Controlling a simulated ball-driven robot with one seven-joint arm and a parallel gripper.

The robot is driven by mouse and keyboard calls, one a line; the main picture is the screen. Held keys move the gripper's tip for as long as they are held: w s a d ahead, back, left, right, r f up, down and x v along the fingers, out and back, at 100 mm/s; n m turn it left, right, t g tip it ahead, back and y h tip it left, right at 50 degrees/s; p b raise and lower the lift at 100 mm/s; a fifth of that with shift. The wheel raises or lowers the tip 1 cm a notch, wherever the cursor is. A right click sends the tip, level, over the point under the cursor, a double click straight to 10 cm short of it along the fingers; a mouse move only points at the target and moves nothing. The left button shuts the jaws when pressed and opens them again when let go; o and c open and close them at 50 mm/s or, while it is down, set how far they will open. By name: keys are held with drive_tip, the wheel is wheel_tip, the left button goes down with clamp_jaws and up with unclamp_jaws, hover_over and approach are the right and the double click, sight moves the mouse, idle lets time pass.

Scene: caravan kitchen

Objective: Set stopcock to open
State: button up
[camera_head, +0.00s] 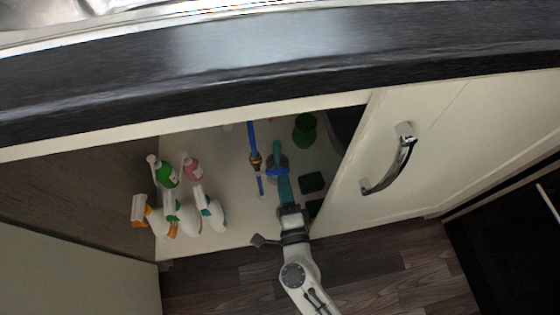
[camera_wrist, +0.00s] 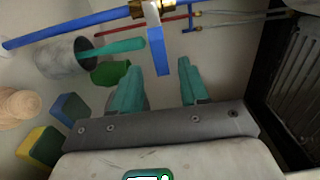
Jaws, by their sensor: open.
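The stopcock is a brass valve on a blue pipe inside the open cupboard. Its brass body (camera_head: 255,161) shows in the head view and, cut by the top edge, in the wrist view (camera_wrist: 152,9). Its flat blue lever (camera_wrist: 158,52) sticks out across the line of the pipe, towards my gripper (camera_wrist: 158,72). The lever's free end appears between my two teal fingertips, with a gap to each side; I cannot tell whether it is deep between them. In the head view my gripper (camera_head: 281,183) is open inside the cupboard, right of the brass body.
Several spray and cleaning bottles (camera_head: 185,215) stand on the left of the cupboard floor. A grey pot (camera_wrist: 62,58) with a teal handle, a green container (camera_wrist: 110,72) and sponges (camera_wrist: 40,146) lie nearby. The cupboard front with a chrome handle (camera_head: 392,165) is on the right.

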sight(281, 173)
drive_tip(key=b+x, duration=0.1)
drive_tip(key=x, duration=0.6)
drive_tip(key=shift+w, duration=0.1)
clamp_jaws()
idle(0.5)
